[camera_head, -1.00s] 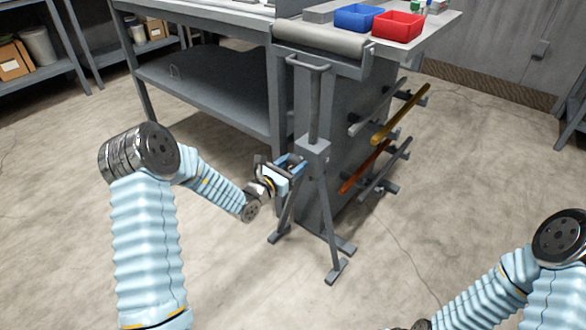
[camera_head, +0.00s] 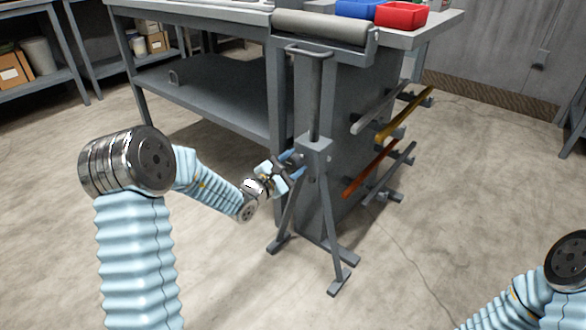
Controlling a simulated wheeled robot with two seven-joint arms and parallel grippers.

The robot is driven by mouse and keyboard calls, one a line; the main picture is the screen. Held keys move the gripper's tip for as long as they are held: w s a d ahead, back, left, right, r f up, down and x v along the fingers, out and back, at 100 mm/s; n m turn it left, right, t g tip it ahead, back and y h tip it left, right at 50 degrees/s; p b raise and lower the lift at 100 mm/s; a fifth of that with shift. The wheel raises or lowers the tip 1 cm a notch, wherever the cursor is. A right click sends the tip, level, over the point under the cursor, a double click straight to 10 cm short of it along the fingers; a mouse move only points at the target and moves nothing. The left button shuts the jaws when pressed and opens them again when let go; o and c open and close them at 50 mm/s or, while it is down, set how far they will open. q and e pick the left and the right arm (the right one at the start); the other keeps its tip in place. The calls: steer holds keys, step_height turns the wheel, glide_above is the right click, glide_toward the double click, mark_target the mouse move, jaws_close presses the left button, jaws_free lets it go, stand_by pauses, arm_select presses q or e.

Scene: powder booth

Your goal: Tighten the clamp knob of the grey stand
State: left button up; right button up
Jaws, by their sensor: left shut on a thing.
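The grey stand (camera_head: 316,150) stands upright on spread legs on the floor, in front of the workbench end.
The grey workbench (camera_head: 215,97) stands behind the stand, with a roller (camera_head: 320,27), a blue bin (camera_head: 358,8) and a red bin (camera_head: 402,15) at its top. Bars, one yellow (camera_head: 405,115) and one orange-red (camera_head: 370,168), stick out on its right side. The floor in front is clear.

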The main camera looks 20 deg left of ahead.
stand_by(0.3)
arm_select(q)
steer(key=o, duration=1)
steer(key=shift+o, duration=0.2)
steer(key=v, duration=1.3)
steer(key=shift+s+b, duration=0.3)
steer(key=shift+s, duration=0.1)
steer(key=shift+a, duration=0.1)
